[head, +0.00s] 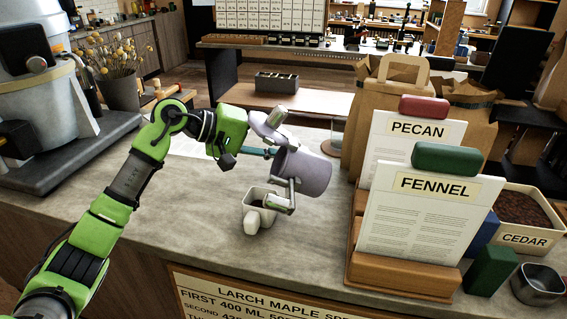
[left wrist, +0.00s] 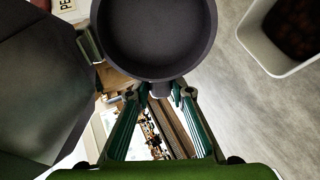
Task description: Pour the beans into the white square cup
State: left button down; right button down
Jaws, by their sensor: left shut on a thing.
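The white square cup (head: 248,207) stands upright on the counter, with dark contents inside. In the left wrist view the cup (left wrist: 262,63) is at the top right, with brown beans in it. My left gripper (head: 267,153) is shut on a grey round vessel (head: 307,172), which is tilted above and right of the cup. In the left wrist view the vessel (left wrist: 210,45) hangs at the fingertips (left wrist: 158,92), and its dark interior shows no beans. Pale grey parts beside the vessel are unclear. My right gripper is not in view.
A CEDAR bin (head: 548,225) and metal cup (head: 538,283) are at far right. A machine (head: 40,90) stands left. The counter (head: 195,225) left of the cup is clear.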

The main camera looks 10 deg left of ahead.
pick_arm(q)
jog(key=shift+f, duration=0.2)
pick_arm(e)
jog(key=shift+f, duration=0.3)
pick_arm(q)
jog(key=shift+r+p, duration=0.55)
jog(key=shift+p, duration=0.05)
jog(key=shift+w+d+r+y+p, duration=0.1)
jog(key=shift+d+r+y+p, duration=0.3)
jog(key=shift+y+p, duration=0.3)
jog(key=shift+r+g+p, duration=0.15)
jog(key=shift+g+p, duration=0.15)
jog(key=shift+p, duration=0.15)
jog(key=shift+a+r, duration=0.15)
jog(key=shift+a, duration=0.05)
jog(key=shift+a+y, duration=0.15)
jog(key=shift+y, duration=0.15)
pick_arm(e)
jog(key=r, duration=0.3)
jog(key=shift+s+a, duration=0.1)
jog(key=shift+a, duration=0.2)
